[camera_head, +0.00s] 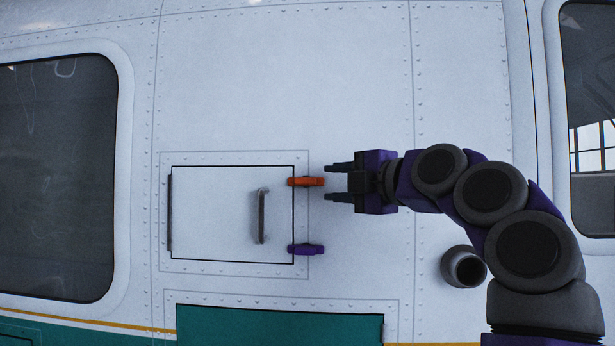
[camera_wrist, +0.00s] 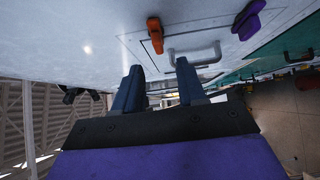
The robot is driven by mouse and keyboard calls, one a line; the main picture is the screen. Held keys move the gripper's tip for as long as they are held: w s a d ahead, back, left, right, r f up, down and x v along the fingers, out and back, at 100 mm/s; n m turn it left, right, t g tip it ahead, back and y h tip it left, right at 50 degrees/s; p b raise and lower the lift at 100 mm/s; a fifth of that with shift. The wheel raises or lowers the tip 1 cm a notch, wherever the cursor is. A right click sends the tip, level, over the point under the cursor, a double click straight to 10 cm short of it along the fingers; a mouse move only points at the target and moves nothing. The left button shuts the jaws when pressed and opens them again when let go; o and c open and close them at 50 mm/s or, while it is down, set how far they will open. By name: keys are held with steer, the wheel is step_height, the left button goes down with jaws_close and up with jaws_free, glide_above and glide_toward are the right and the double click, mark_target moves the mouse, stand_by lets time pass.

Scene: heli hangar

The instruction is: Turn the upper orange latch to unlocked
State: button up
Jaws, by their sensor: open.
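The upper orange latch (camera_head: 306,182) lies level across the right edge of a closed white hatch (camera_head: 215,200) on the helicopter's side. My gripper (camera_head: 327,183) is just right of this latch, fingers pointing left, open and empty. In the head view a small gap shows between the fingertips and the latch. In the wrist view the orange latch (camera_wrist: 155,35) is beyond the gripper fingers (camera_wrist: 158,78), apart from them. A purple latch (camera_head: 306,249) lies level lower on the same hatch edge, and it also shows in the wrist view (camera_wrist: 248,20).
A handle (camera_head: 262,216) stands out on the hatch, left of the latches. A hinge (camera_head: 169,212) is on the hatch's left edge. A round pipe opening (camera_head: 464,268) sticks out below my arm. Windows flank the panel, and the wall above the hatch is clear.

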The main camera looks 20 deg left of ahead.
mark_target(310, 182)
steer(key=p+x, duration=0.2)
steer(key=x, duration=0.1)
steer(key=p+x, duration=0.1)
steer(key=x, duration=0.2)
steer(key=shift+w+a+r+p, duration=0.1)
steer(key=shift+w+r+p, duration=0.1)
steer(key=shift+w+p, duration=0.15)
steer(key=shift+w+a+f+p, duration=0.1)
steer(key=shift+w+a+p, duration=0.05)
steer(key=shift+a, duration=0.35)
steer(key=shift+w+a+f+p, duration=0.1)
steer(key=shift+w+a+p, duration=0.1)
steer(key=shift+a, duration=0.25)
steer(key=shift+d, duration=0.2)
jaws_close()
